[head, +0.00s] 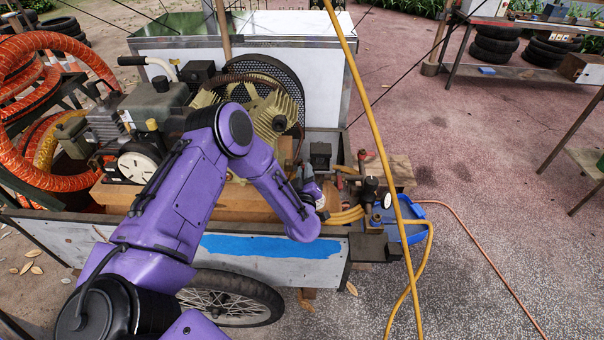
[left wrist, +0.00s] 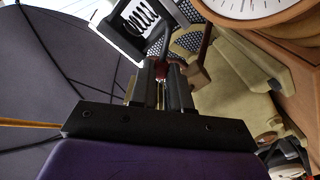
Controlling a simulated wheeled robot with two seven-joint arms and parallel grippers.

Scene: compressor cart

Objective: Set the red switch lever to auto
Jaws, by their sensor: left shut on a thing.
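My left arm reaches in from the left over the cart, and my left gripper (left wrist: 162,75) is seen close up in the left wrist view. Its two dark fingers are close together with a small red piece (left wrist: 162,71), apparently the red switch lever, between their tips. Most of the lever is hidden by the fingers. A dark box (head: 320,155) stands just beyond the gripper in the head view; it seems to be the switch housing. No auto mark can be read. My right gripper is not in view.
The green compressor pump (head: 273,114) and its mesh guard stand behind the arm. Yellow hoses (head: 346,215) and fittings lie at the cart's right end. A gauge (left wrist: 250,6) sits close by in the wrist view. Open floor is to the right.

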